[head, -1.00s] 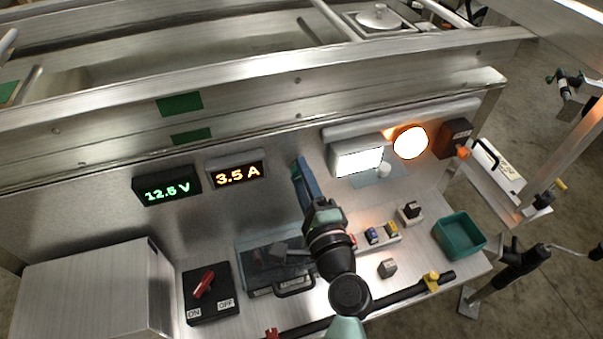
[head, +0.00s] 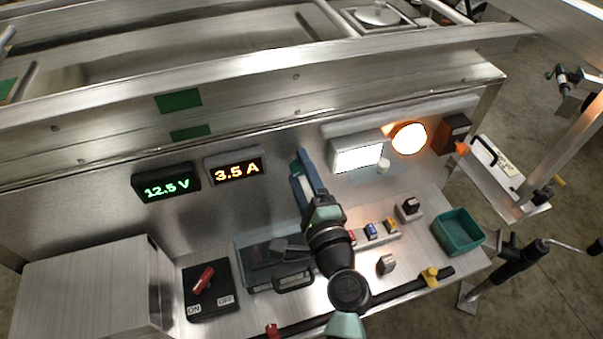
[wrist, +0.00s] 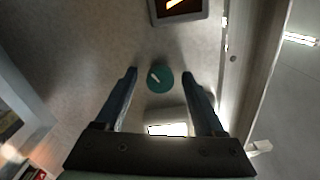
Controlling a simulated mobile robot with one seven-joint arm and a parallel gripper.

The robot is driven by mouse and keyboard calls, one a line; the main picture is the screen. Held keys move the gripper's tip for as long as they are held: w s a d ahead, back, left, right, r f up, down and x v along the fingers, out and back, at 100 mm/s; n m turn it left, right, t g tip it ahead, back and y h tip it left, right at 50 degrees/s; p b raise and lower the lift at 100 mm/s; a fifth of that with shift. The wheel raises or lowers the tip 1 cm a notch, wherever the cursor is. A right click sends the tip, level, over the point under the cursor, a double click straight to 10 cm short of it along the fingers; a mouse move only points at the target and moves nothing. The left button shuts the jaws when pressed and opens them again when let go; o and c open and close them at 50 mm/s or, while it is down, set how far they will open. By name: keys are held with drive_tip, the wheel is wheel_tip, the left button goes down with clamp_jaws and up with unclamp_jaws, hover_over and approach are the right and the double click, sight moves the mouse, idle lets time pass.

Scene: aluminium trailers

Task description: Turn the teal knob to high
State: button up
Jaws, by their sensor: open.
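The teal knob (wrist: 160,79) shows in the wrist view as a round dial on the metal panel, with a short white mark slanting to its upper left. My gripper (wrist: 160,72) is open, with one blue finger on each side of the knob and a gap visible on both sides. I cannot tell how far the fingertips are from the panel. In the head view my gripper (head: 302,158) reaches up to the back panel right of the amber display, and the knob is hidden behind it.
The amber 3.5 A display (head: 236,170) and green 12.5 V display (head: 166,186) are left of my gripper. A lit white panel (head: 357,157) and glowing round lamp (head: 408,138) are to its right. Below are a grey case (head: 292,281), red switch (head: 203,280) and teal bin (head: 458,231).

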drive_tip(key=b+v, duration=0.2)
drive_tip(key=v, duration=1.1)
drive_tip(key=shift+w+r, duration=0.1)
